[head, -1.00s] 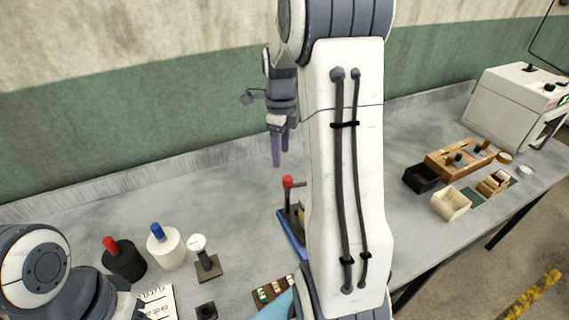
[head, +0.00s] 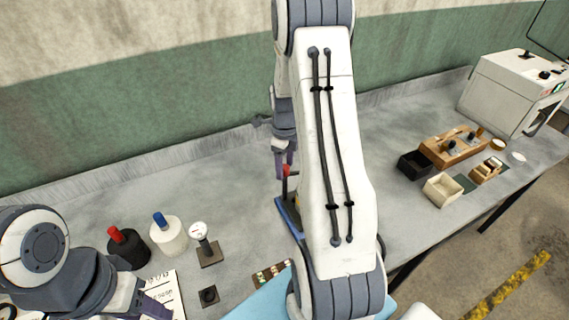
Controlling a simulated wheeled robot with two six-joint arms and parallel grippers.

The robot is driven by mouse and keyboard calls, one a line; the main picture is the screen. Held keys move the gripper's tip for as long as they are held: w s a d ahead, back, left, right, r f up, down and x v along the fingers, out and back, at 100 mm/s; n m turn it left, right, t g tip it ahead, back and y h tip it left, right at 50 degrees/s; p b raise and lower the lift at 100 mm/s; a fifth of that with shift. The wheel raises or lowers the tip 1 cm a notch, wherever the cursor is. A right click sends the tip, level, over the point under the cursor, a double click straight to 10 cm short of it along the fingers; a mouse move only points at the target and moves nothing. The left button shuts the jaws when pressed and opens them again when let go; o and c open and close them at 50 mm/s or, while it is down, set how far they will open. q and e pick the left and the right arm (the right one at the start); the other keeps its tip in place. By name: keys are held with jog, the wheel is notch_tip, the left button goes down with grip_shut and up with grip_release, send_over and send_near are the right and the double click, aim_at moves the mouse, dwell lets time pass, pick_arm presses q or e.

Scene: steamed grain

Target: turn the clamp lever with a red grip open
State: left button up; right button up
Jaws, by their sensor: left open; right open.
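The clamp lever's red grip (head: 285,170) stands upright above a blue base (head: 287,214) in the middle of the table. Most of the clamp is hidden behind my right arm. My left gripper (head: 152,306) is open and empty at the lower left, over the table near a white printed sheet (head: 165,290).
A black pot with a red handle (head: 124,250), a white pot with a blue handle (head: 169,238) and a gauge on a stand (head: 206,246) stand at left. Small boxes, a wooden block (head: 453,150) and a white machine (head: 510,92) are at right. The back middle is clear.

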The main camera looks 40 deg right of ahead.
grip_shut()
jog(key=n, duration=0.9)
jog(key=shift+w+n+b, duration=0.1)
jog(key=shift+n+b, duration=0.3)
jog(key=n, duration=0.4)
jog(key=shift+n, duration=0.3)
jog(key=n, duration=0.4)
jog(key=shift+r+n, duration=0.1)
jog(key=shift+n, duration=0.6)
